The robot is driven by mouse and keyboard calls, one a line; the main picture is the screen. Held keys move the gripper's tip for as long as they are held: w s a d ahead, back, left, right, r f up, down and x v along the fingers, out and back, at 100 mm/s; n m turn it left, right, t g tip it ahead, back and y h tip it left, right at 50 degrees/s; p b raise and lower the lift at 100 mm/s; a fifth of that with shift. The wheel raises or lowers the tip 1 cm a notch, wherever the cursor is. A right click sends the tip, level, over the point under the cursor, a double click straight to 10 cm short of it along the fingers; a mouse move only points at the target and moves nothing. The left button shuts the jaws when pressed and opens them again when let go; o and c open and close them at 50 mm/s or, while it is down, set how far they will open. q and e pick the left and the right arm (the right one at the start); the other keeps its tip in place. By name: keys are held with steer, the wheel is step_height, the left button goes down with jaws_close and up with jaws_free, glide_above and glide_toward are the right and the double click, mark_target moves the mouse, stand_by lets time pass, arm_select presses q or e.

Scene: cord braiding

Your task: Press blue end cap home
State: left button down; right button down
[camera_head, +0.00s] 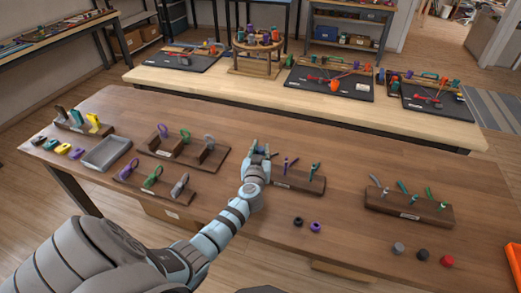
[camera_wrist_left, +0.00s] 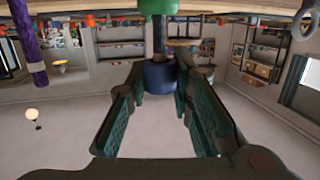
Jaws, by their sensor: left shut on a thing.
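The blue end cap (camera_wrist_left: 160,76) shows in the left wrist view, between the tips of my left gripper (camera_wrist_left: 159,84). The gripper is shut on it. A dark shaft runs from the cap up to a green piece (camera_wrist_left: 158,6) at the picture's top edge. Whether the cap is fully seated on the shaft I cannot tell. In the head view my left gripper (camera_head: 257,150) is at the left end of a wooden stand (camera_head: 300,182) with thin purple and green pieces. The gripper and wrist hide that end. My right gripper is not in view.
Another stand (camera_head: 408,207) with several cords is to the right. Loose purple (camera_head: 315,226), grey (camera_head: 398,248), black (camera_head: 422,254) and red (camera_head: 447,261) caps lie near the front edge. Wooden holders (camera_head: 184,152) and a grey tray (camera_head: 105,152) are at left.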

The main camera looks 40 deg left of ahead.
arm_select(q)
steer(key=shift+f, duration=0.3)
steer(key=c, duration=1.3)
jaws_free()
steer(key=shift+c, duration=0.2)
steer(key=shift+o, duration=0.3)
steer(key=shift+o, duration=1.4)
steer(key=shift+r, duration=0.1)
